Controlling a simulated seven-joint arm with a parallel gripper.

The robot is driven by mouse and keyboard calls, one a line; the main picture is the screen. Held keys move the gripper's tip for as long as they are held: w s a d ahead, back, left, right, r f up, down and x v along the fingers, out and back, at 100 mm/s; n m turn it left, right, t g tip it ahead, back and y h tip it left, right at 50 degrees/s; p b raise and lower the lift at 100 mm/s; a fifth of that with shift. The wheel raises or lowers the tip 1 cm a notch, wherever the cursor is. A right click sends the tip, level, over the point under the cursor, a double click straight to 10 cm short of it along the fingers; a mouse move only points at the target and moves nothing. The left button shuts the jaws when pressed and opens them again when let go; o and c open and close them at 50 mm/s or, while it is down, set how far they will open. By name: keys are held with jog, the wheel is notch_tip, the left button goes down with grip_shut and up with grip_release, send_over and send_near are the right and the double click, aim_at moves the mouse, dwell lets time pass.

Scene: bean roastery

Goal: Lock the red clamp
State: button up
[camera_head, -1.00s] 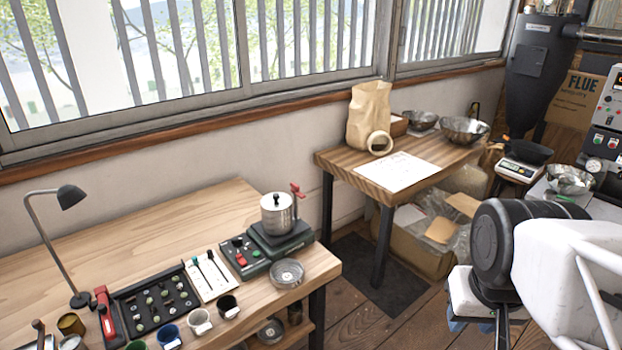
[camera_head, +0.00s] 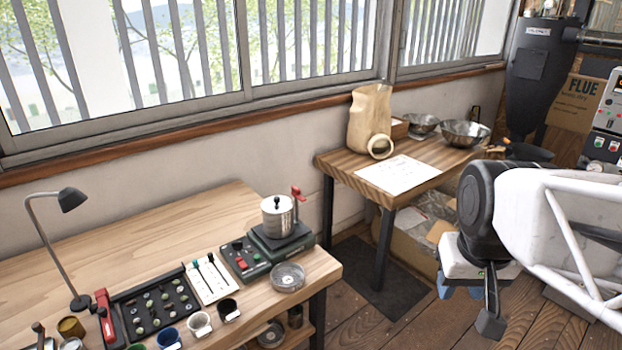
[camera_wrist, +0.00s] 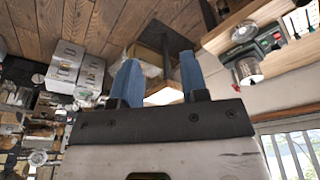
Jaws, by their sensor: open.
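A small red clamp (camera_head: 297,192) stands upright behind the right side of a lidded metal pot (camera_head: 278,217) on a dark green base (camera_head: 272,245). It is too small in the head view to tell if it is locked. My gripper is far to the right of the workbench, away from the clamp. In the wrist view its two blue fingers (camera_wrist: 160,82) are spread apart with nothing between them.
The workbench (camera_head: 140,235) holds a lamp (camera_head: 70,200), a black sample tray (camera_head: 155,308), cups, a round glass dish (camera_head: 288,277) and a red-and-black tool (camera_head: 105,315). A second table (camera_head: 440,178) carries a paper bag (camera_head: 369,118), paper sheet and bowls. Floor lies between.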

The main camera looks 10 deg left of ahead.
jog(key=w+a+r+n, duration=0.1)
jog(key=w+a+r, duration=0.1)
jog(key=w, duration=0.6)
jog(key=w+a+r+n, duration=0.1)
jog(key=w+a+r, duration=0.15)
jog(key=w, duration=0.45)
jog(key=n+g, duration=0.2)
jog(key=n, duration=0.5)
send_over(296, 187)
jog(key=f, duration=1.5)
jog(key=shift+s+d+f, duration=0.2)
jog(key=shift+s+d, duration=0.05)
jog(key=shift+w+a+f, duration=0.2)
jog(key=shift+a+f, duration=0.1)
jog(key=shift+f, duration=0.1)
jog(key=shift+f, duration=3.8)
